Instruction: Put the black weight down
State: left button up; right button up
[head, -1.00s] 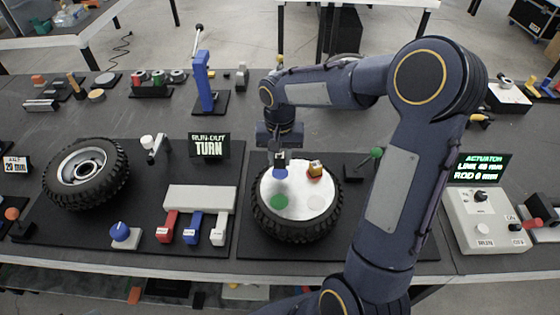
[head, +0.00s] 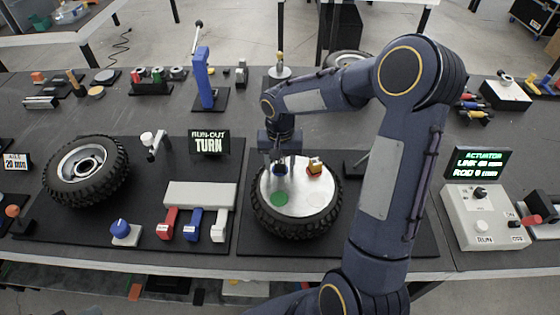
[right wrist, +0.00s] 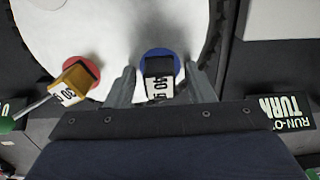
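The black weight (right wrist: 159,82), with a white numbered label, stands on the blue spot (right wrist: 158,54) of the white disc. My right gripper (right wrist: 160,86) has one finger on each side of the weight, with a visible gap at both sides, so it is open around it. In the head view my right gripper (head: 280,166) is over the far left part of the white disc (head: 300,196), and the weight is mostly hidden between its fingers. A brass weight (right wrist: 76,79) sits on the red spot (right wrist: 79,66) beside it. My left gripper does not show.
The white disc lies in a tyre (head: 298,226). A green spot (head: 280,199) on it is bare. The run-out sign (head: 209,143) stands close left of my gripper. Another tyre (head: 86,171) lies far left; a control box (head: 485,218) is at right.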

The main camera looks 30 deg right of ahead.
jog(key=shift+r+p, duration=0.35)
notch_tip(320, 180, up, 11)
jog(key=s+a+n+t+y, duration=0.2)
jog(key=s+a, duration=0.1)
jog(key=s, duration=0.8)
jog(key=s+a+n+t+y, duration=0.1)
jog(key=s+a+n+t, duration=0.1)
jog(key=s, duration=0.9)
jog(key=shift+a+r+n+t+y+b, duration=0.45)
jog(key=shift+a+t, duration=0.35)
jog(key=shift+a, duration=0.35)
